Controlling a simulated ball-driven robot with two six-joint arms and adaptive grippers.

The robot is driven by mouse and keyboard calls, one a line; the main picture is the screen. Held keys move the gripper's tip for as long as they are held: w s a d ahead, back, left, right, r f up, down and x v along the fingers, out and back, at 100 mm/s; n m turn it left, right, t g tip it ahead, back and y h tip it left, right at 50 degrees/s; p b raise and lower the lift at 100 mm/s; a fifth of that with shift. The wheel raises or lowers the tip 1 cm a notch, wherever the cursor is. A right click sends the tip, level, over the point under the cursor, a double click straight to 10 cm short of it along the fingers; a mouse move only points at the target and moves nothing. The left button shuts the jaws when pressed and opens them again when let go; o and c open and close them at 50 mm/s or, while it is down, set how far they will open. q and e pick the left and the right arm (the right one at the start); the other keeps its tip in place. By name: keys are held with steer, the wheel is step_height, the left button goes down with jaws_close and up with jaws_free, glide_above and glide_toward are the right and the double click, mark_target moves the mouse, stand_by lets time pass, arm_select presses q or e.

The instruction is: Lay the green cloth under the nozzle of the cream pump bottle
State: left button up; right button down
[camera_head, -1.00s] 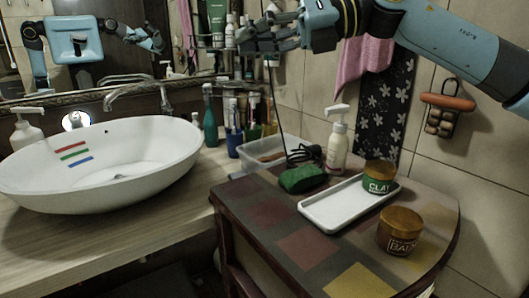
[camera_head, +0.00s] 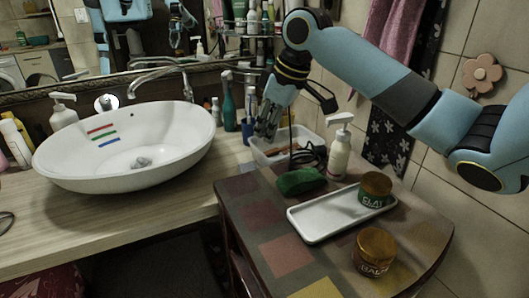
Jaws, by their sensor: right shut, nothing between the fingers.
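The green cloth (camera_head: 300,181) lies bunched on the back left part of the small table, close to the white tray. The cream pump bottle (camera_head: 340,155) stands upright behind the tray, to the right of the cloth. Its white nozzle (camera_head: 340,118) points left. My right gripper (camera_head: 268,130) hangs fingers down over the clear bin, above and to the left of the cloth and apart from it. It is shut and empty. My left gripper is not in view.
The white tray (camera_head: 305,226) holds the clay jar (camera_head: 375,188); the balm jar (camera_head: 375,252) stands in front. The clear bin (camera_head: 262,158) and a dark cable (camera_head: 308,155) lie behind the cloth. The basin (camera_head: 65,168) is at left. The table's front left is clear.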

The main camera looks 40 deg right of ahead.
mark_target(302, 179)
steer(key=x, duration=1)
steer(key=shift+s+a, duration=0.2)
steer(key=shift+a, duration=0.1)
steer(key=s+p, duration=0.1)
steer(key=s+d+p, duration=0.1)
steer(key=s, duration=0.1)
steer(key=shift+s+d, duration=0.1)
steer(key=shift+d, duration=0.1)
steer(key=shift+s+d, duration=0.1)
steer(key=shift+s, duration=0.2)
